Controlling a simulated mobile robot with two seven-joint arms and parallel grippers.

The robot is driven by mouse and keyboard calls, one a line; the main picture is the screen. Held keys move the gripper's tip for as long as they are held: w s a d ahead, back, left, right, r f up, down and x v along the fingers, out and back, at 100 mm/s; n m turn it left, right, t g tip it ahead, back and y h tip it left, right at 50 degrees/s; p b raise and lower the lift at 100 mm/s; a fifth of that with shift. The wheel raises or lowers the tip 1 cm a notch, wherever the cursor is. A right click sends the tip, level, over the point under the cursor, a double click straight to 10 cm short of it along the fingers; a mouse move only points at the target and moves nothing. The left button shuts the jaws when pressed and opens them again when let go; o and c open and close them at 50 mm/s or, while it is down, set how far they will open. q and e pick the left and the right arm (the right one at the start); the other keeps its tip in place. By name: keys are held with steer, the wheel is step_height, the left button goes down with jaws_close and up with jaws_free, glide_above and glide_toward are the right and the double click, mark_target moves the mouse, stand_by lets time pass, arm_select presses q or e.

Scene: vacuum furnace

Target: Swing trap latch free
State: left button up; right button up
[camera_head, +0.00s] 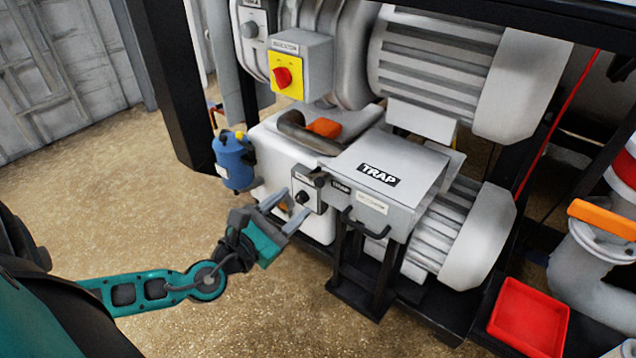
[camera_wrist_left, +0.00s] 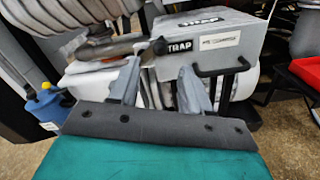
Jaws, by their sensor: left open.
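The trap is a grey box (camera_head: 405,160) marked TRAP, and it also shows in the left wrist view (camera_wrist_left: 225,30). A dark, short handle with a knob (camera_head: 318,180) sits at its left front corner beside a small TRAP label; in the wrist view this knob (camera_wrist_left: 160,46) is just above the fingers. I cannot tell for sure that it is the latch. My left gripper (camera_head: 296,202) is open and empty, with its fingers just in front of a small panel (camera_head: 306,190) with a black knob. The wrist view shows both fingers (camera_wrist_left: 160,72) apart. My right gripper is out of view.
A black bar handle (camera_head: 365,225) is on the box front. A blue canister (camera_head: 234,160) stands left of the gripper. A yellow isolator with red knob (camera_head: 286,76) is above. A red tray (camera_head: 528,316) lies at right. The floor at left is clear.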

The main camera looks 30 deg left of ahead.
mark_target(316, 184)
arm_select(q)
steer(key=w, duration=0.9)
steer(key=shift+d, duration=0.35)
